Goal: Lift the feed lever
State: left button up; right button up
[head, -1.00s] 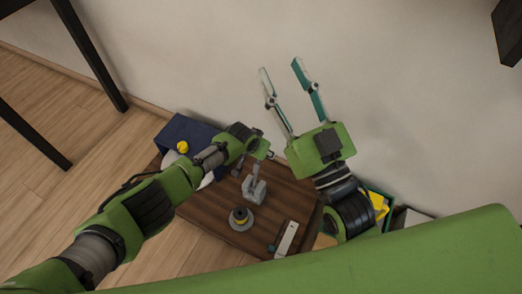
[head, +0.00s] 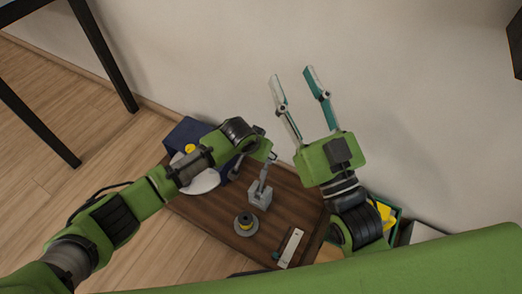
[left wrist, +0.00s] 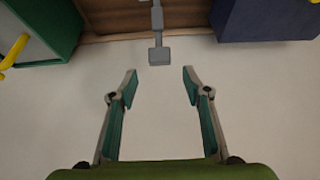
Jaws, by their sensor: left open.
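The grey feed lever (head: 265,180) stands up from a small grey block base (head: 260,197) on the brown wooden table (head: 205,215). In the left wrist view the lever (left wrist: 158,50) ends in a square grey knob, just beyond and between my left fingertips. My left gripper (left wrist: 159,78) is open and empty there, with a finger on each side and no visible contact. In the head view my left gripper (head: 272,155) is near the lever's top, its fingers small and partly hidden by my green wrist. My right gripper (head: 292,73) is open and empty, fingers pointing up along the wall.
A dark blue box (head: 185,130) with a white disc (head: 203,183) and yellow knob (head: 190,148) is at the left. A spool (head: 246,224) and a white bar (head: 291,247) lie nearer. A green bin (left wrist: 52,35) holding yellow items is beside the table.

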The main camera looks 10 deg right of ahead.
pick_arm(q)
jog(key=shift+v, duration=1.4)
